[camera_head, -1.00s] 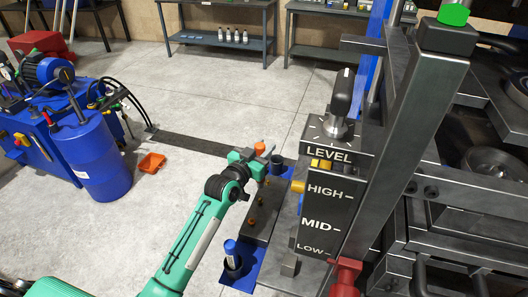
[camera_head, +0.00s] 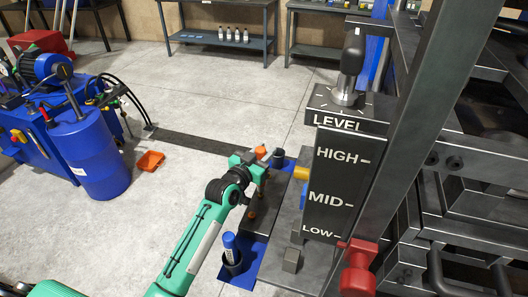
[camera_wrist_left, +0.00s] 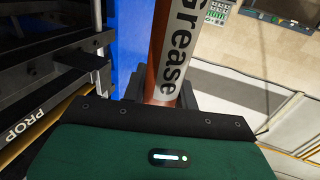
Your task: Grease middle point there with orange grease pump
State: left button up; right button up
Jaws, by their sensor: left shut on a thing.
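In the left wrist view, a tube (camera_wrist_left: 167,55) with an orange-brown body and a white label reading "Grease" stands between my left gripper's jaws. In the head view, my left gripper (camera_head: 262,161) is shut on it, and only its small orange end (camera_head: 260,152) shows. The gripper is above the dark grey plate (camera_head: 262,222) beside the press. A small orange grease point (camera_head: 251,214) shows on this plate, below and left of the gripper. The arm hides part of the plate, so I cannot tell all its points. My right gripper is not in view.
A blue-capped pump (camera_head: 230,247) stands in a holder on the blue base. The LEVEL panel (camera_head: 335,190) and steel press frame (camera_head: 430,130) stand close on the right. A blue barrel (camera_head: 95,160) and orange tray (camera_head: 150,161) are left. The floor between is clear.

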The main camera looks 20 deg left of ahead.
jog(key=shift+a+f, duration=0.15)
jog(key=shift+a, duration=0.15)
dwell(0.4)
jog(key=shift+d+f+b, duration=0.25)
jog(key=shift+b, duration=0.15)
dwell(0.7)
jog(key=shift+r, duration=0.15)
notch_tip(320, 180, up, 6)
jog(key=p, duration=0.6)
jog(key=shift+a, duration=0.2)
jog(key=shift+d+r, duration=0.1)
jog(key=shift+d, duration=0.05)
dwell(0.3)
